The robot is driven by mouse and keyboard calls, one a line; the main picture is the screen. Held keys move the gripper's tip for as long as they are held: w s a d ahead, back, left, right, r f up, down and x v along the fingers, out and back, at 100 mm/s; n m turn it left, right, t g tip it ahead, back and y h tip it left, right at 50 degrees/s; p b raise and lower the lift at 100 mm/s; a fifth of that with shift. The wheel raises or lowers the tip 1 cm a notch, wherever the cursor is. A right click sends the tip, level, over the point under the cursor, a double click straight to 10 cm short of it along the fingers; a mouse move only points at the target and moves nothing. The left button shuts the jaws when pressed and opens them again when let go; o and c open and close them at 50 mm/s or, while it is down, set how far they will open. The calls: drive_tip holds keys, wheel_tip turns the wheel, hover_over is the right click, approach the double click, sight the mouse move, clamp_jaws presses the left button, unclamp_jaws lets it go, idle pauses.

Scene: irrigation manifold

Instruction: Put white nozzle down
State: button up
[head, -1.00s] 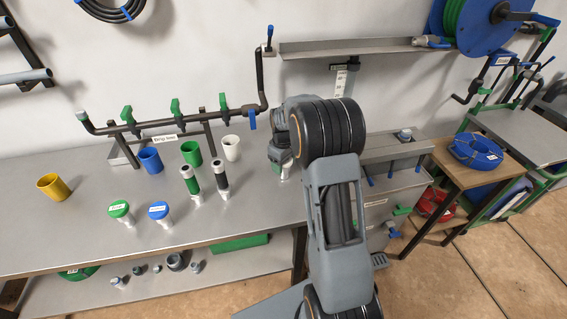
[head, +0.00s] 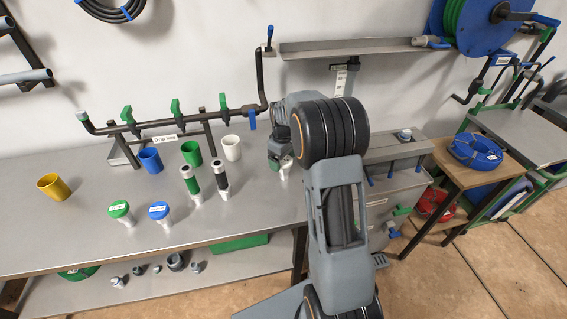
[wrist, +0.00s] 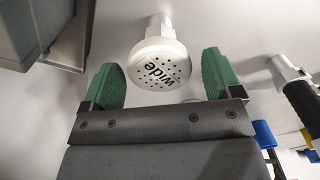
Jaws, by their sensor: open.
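The white nozzle (wrist: 160,62) has a round, holed head lettered "wide" and a narrower white stem. In the wrist view it sits between the green fingertips of my gripper (wrist: 162,82), with a gap on each side. My gripper is open around it. In the head view the nozzle (head: 286,169) shows partly at the bench's right end, beside my gripper (head: 275,163), and appears to stand head up. My arm hides part of that area, and its foot is hard to make out.
On the bench (head: 75,228) stand a green-topped nozzle (head: 120,209), a blue-topped nozzle (head: 159,211), two dark-bodied pieces and several coloured cups. A pipe manifold (head: 150,124) with green valves runs behind. Bare bench lies left of my gripper.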

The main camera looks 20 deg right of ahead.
wheel_tip(320, 180, up, 9)
drive_tip(key=shift+r, duration=0.2)
drive_tip(key=s+a+m+t, duration=0.1)
drive_tip(key=s+a, duration=0.4)
drive_tip(key=s, duration=0.6)
drive_tip(key=s+a+m+t, duration=0.2)
drive_tip(key=s+a+m, duration=0.2)
drive_tip(key=s, duration=0.7)
drive_tip(key=shift+s+a+r, duration=0.3)
drive_tip(key=shift+a+r, duration=0.15)
drive_tip(key=shift+a, duration=0.35)
wheel_tip(320, 180, up, 3)
drive_tip(key=p, duration=0.3)
drive_tip(key=shift+t, duration=0.3)
